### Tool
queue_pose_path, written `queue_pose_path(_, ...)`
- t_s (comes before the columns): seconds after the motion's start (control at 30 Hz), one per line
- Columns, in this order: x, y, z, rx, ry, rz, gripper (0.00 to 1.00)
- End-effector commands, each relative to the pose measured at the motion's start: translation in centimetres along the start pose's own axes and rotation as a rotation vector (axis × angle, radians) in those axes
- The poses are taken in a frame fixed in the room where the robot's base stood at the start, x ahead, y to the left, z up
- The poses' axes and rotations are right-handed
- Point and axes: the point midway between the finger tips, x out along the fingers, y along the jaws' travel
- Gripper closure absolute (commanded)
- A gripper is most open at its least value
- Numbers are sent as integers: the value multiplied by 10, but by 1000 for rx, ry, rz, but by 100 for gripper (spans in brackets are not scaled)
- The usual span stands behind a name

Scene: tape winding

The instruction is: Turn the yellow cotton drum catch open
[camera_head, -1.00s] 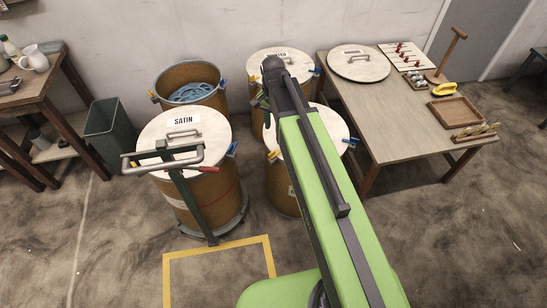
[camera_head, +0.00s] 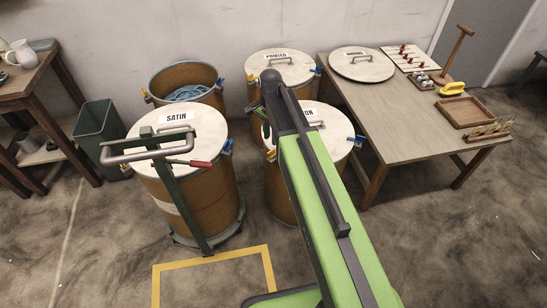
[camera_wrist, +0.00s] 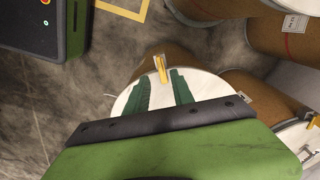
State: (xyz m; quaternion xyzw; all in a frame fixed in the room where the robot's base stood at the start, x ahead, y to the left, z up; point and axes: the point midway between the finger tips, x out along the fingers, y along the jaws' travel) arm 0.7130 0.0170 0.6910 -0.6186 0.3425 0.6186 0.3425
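The cotton drum (camera_head: 284,190) is a brown drum with a white lid, partly hidden behind my arm in the head view; only "ON" of its label shows. Its yellow catch (camera_head: 271,155) is on the left rim and a blue catch (camera_head: 355,140) is on the right. In the wrist view the yellow catch (camera_wrist: 161,67) sticks out at the lid's edge. My gripper (camera_wrist: 163,78) is open, its two green fingers apart over the white lid (camera_wrist: 125,103). The catch appears between and just beyond the fingertips; I cannot tell whether they touch it.
The satin drum (camera_head: 205,190) stands left behind a trolley with a bent handle (camera_head: 150,153). An open drum with blue material (camera_head: 190,93) and the printed drum (camera_head: 282,66) are behind. A wooden table (camera_head: 385,125) is at right. Floor in front is clear.

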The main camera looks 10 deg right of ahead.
Motion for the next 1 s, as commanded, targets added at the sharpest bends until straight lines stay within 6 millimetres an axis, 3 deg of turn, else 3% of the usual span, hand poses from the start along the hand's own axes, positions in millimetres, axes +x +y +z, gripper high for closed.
queue_pose_path(0.03, 23, 0, 0, 0, 0, 0, 71)
queue_pose_path(0.3, 68, 0, 0, 0, 0, 0, 71)
queue_pose_path(0.63, 70, 0, -1, 1, 0, 0, 71)
queue_pose_path(0.87, 70, 1, -1, 1, 0, 0, 100)
queue_pose_path(1.0, 70, 1, -1, 1, 0, 0, 100)
